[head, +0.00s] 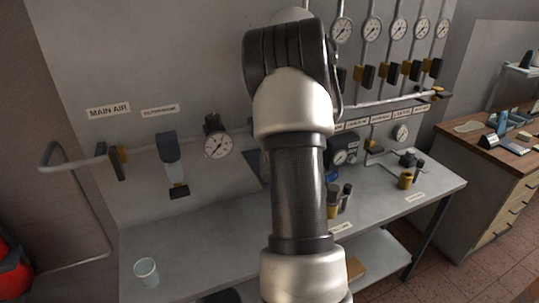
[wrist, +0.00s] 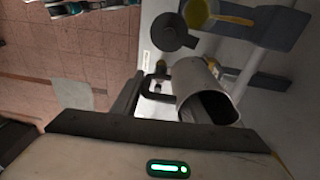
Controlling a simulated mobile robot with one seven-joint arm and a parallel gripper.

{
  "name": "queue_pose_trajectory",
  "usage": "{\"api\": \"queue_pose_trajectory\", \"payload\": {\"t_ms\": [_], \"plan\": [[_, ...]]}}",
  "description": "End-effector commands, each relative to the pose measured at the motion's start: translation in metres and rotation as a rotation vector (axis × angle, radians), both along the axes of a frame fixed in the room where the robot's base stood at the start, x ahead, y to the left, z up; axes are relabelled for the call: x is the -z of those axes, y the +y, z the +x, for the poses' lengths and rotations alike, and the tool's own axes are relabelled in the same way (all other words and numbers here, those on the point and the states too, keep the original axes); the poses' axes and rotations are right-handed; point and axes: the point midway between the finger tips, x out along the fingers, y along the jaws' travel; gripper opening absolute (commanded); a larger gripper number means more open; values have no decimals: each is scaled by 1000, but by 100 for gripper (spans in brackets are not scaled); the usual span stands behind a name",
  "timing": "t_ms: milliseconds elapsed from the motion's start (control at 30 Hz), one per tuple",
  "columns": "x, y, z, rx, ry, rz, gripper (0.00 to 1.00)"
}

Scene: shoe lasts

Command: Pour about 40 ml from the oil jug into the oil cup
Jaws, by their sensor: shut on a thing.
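In the wrist view my gripper (wrist: 146,96) is shut on the dark handle of a grey metal jug (wrist: 192,78), which I take to be the oil jug. Its open mouth faces the lower right of that view, and the inside looks dark; I cannot tell its oil level. A round cup with a yellow inside (wrist: 197,12) shows at the top, apart from the jug; it may be the oil cup. In the head view my arm hides the jug and gripper. A yellow-brown cup-shaped part (head: 405,181) is on the bench's right side there.
The grey bench (head: 190,240) has a clear left part with a pale clear cup (head: 146,272). Dark-topped bottles or bowls (head: 333,203) stand beside my arm. Pipes, gauges (head: 218,146) and valves line the wall.

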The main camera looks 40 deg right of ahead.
Motion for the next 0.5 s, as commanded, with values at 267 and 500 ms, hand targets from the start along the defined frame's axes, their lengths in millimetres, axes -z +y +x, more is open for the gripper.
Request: {"api": "queue_pose_trajectory", "payload": {"t_ms": [267,500], "plan": [[-6,-5,-1,-1,-22,97,4],[-7,-4,-1,-2,-24,106,4]]}}
